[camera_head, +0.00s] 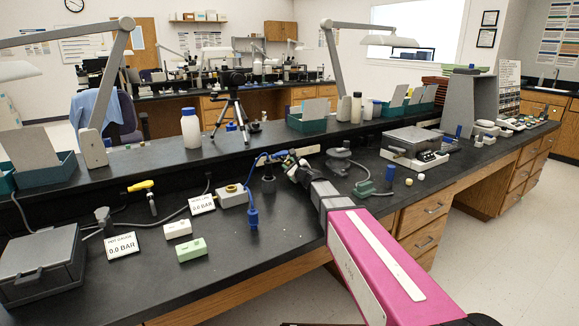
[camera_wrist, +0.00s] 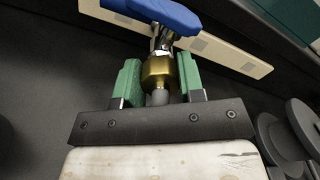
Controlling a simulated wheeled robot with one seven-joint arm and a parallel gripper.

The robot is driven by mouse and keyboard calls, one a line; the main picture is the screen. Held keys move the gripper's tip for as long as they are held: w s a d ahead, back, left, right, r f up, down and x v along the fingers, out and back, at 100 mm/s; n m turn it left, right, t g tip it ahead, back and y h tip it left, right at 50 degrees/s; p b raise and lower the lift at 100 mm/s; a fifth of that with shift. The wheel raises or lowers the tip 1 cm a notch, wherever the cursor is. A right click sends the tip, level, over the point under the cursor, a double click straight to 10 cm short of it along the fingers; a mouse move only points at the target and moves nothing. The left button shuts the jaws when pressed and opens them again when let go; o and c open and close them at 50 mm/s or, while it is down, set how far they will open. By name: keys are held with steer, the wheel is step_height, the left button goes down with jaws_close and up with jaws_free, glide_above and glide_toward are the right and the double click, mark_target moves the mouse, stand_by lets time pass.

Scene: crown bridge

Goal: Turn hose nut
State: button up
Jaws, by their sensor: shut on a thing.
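The brass hose nut (camera_wrist: 157,72) sits between the green pads of my gripper (camera_wrist: 160,82) in the wrist view. My gripper is shut on it, with a pad on each side. A silver fitting (camera_wrist: 161,40) rises above the nut, and a blue part (camera_wrist: 160,14) crosses over it. In the head view my gripper (camera_head: 296,166) is over the bench, at the upper end of a blue hose (camera_head: 264,158). The hose arches left and down to a blue fitting (camera_head: 252,216). The nut itself is too small to make out there.
The dark bench (camera_head: 300,255) holds a sign reading 0.0 BAR (camera_head: 202,204), another 0.0 BAR sign (camera_head: 122,247), two small boxes (camera_head: 191,249) and a grey case (camera_head: 40,262). A grey round stand (camera_head: 338,161) is just right of my gripper. Bench front centre is clear.

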steer(key=shift+n, duration=1)
steer(key=o, duration=0.9)
steer(key=shift+s, duration=0.1)
steer(key=v, duration=1)
steer(key=shift+s+d, duration=0.25)
steer(key=shift+d, duration=0.05)
